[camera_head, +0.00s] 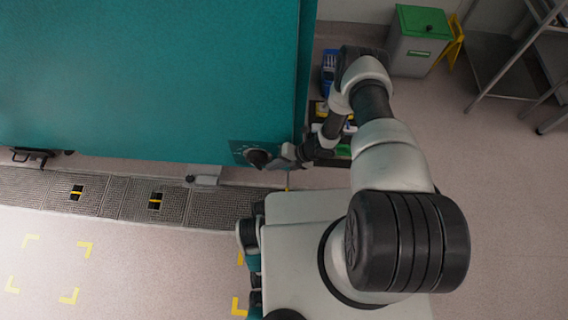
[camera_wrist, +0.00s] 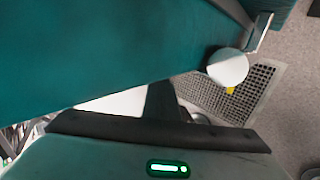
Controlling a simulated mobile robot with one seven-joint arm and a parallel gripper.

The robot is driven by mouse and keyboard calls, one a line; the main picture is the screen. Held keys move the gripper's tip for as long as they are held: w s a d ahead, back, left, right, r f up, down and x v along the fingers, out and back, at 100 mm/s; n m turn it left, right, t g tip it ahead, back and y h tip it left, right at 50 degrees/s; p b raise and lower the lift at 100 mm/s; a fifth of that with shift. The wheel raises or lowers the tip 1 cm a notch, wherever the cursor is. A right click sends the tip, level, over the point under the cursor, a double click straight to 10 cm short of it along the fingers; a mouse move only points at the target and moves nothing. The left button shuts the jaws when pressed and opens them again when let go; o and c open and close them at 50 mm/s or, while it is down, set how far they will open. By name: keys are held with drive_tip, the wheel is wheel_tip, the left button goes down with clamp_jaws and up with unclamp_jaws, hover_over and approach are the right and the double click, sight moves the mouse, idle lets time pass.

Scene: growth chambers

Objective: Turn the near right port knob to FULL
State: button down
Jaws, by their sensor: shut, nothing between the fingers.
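A dark round knob (camera_head: 257,158) sits on a dark marked panel (camera_head: 240,150) at the lower right of the teal chamber front in the head view. Its pointer and the labels are too small to read. My gripper (camera_head: 274,163) is at the right side of the knob, its tips very close to it. I cannot tell whether they touch. The gripper is shut and empty. In the wrist view my gripper body with a green light fills the bottom, and the teal chamber wall (camera_wrist: 100,50) fills the upper left. I cannot make out the knob there.
A pale round part (camera_wrist: 228,67) stands out by the teal wall in the wrist view. A floor grating (camera_head: 110,198) runs below the chamber. A green-lidded bin (camera_head: 415,45) and a metal rack (camera_head: 505,65) stand at the back right. Open floor lies at the right.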

sight(257, 162)
drive_tip(key=shift+w+a+f, duration=0.1)
drive_tip(key=shift+a+f, duration=0.15)
drive_tip(key=shift+a, duration=0.3)
drive_tip(key=shift+w+a+f, duration=0.1)
drive_tip(key=shift+a+f, duration=0.1)
drive_tip(key=shift+a, duration=0.35)
